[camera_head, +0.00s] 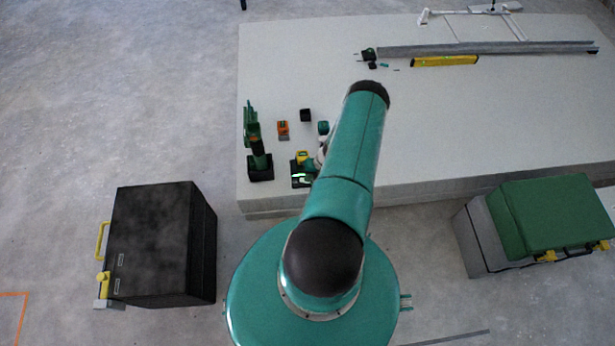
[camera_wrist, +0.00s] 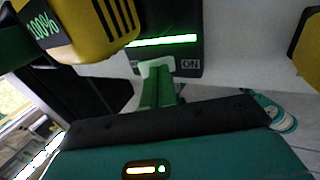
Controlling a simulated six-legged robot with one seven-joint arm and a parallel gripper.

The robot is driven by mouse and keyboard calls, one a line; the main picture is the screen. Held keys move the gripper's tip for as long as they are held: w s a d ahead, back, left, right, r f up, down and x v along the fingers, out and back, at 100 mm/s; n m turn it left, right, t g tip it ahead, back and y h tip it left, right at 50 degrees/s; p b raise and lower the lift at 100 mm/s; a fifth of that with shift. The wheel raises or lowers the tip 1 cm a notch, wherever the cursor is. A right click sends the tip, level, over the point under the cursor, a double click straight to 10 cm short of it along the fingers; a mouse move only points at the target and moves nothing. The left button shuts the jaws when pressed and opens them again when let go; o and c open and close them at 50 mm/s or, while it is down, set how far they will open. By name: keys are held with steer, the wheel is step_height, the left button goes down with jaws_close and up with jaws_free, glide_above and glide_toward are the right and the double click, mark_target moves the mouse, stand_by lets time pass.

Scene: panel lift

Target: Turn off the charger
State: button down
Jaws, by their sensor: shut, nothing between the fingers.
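The charger (camera_head: 303,181) is a dark box with a green light near the front edge of the pale panel, left of my arm. In the wrist view the charger (camera_wrist: 185,15) shows a lit green bar, with a pale switch (camera_wrist: 157,63) below it. Lettering that looks like "ON" is to the right of the switch; lettering on the left is mostly hidden. A yellow battery (camera_wrist: 90,25) reading 100% is at the upper left. My gripper (camera_wrist: 160,78) is shut and empty, its green fingertips at the switch. I cannot tell if they touch it.
On the panel (camera_head: 440,120) stand a green tool (camera_head: 253,130), an orange item (camera_head: 283,130) and a dark block (camera_head: 306,115). A yellow level (camera_head: 445,61) lies farther back. A black case (camera_head: 155,245) and a green-lidded case (camera_head: 555,215) flank me on the floor.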

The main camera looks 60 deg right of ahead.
steer(key=shift+s+d+r, duration=0.15)
steer(key=shift+d+r, duration=0.05)
steer(key=shift+r, duration=0.35)
steer(key=v, duration=1.3)
steer(key=shift+s, duration=0.15)
steer(key=shift+d+f, duration=0.1)
steer(key=shift+f, duration=0.1)
steer(key=shift+w+a+r, duration=0.25)
steer(key=shift+w, duration=0.35)
